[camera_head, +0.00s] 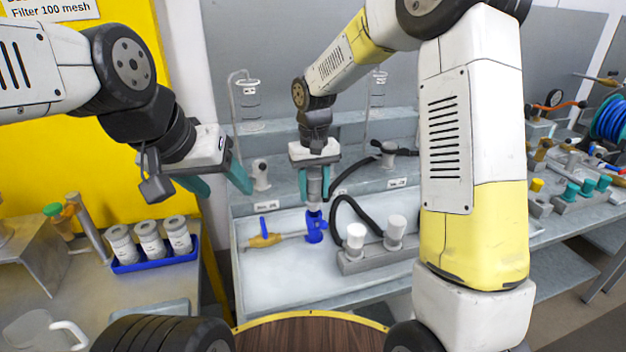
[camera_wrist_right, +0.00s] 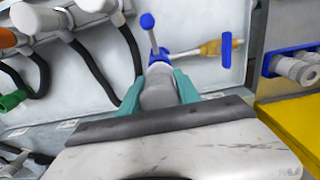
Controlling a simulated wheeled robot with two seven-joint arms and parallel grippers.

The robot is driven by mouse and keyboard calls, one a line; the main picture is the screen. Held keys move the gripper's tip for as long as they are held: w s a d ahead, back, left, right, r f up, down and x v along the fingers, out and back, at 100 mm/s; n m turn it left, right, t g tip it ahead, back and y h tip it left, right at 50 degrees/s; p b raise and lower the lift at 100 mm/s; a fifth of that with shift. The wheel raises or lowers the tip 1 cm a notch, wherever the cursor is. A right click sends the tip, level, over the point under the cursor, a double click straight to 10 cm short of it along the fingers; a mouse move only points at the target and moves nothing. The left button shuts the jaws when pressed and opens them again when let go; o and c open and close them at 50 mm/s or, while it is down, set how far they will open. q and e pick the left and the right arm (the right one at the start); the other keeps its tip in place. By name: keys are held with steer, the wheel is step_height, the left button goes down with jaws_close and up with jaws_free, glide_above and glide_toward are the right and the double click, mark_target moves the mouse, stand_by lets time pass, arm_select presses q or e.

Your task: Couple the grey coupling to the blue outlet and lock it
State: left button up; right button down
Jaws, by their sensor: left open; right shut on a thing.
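My right gripper (camera_head: 316,190) is shut on the grey coupling (camera_head: 315,184) and holds it upright, directly above the blue outlet (camera_head: 315,229). The coupling's lower end meets the outlet's top in the picture; I cannot tell whether it is seated. In the right wrist view the coupling (camera_wrist_right: 159,92) lies between the teal fingers (camera_wrist_right: 158,95), in line with the blue outlet (camera_wrist_right: 158,57). A blue lever with a ball end (camera_wrist_right: 147,21) sticks out there beside the outlet. My left gripper (camera_head: 219,184) is open and empty, to the left of the outlet and higher.
A grey block with white-capped fittings (camera_head: 372,256) and a black hose stand close on the right. A blue rack of white containers (camera_head: 157,262) is at left. The tray's front left is clear.

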mark_target(314, 174)
steer(key=shift+f, duration=0.5)
stand_by(0.5)
steer(key=shift+f, duration=1)
steer(key=shift+f, duration=0.35)
stand_by(0.3)
steer(key=c, duration=0.8)
jaws_free()
steer(key=shift+c, duration=0.4)
steer(key=shift+r, duration=5)
